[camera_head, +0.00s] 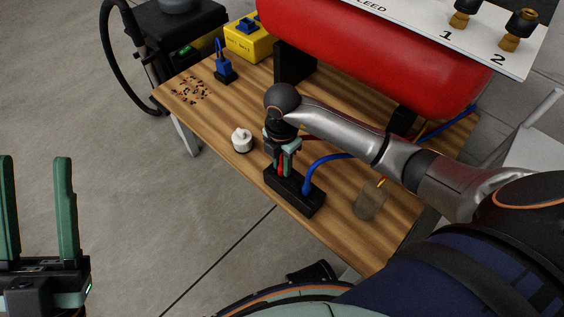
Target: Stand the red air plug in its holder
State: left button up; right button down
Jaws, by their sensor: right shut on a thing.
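My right gripper (283,165) is over the black holder (312,208) near the table's front edge. It points down and is shut on the red air plug (281,167), of which a small red part shows between the fingers. The plug's lower end is at the left part of the holder; I cannot tell whether it is seated in it or just above. A blue hose (325,160) ends at the right part of the holder. My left gripper (38,210) is open and empty at the lower left, over the floor, away from the table.
A white knob-like part (242,140) stands left of the holder. A clear cup (370,199) stands to the right. A red tank (370,55) lies behind my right arm. A blue padlock (223,70), a yellow box (248,40) and scattered bits (190,90) are at the far left.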

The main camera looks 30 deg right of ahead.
jog(key=shift+f, duration=0.35)
jog(key=c, duration=0.6)
grip_release()
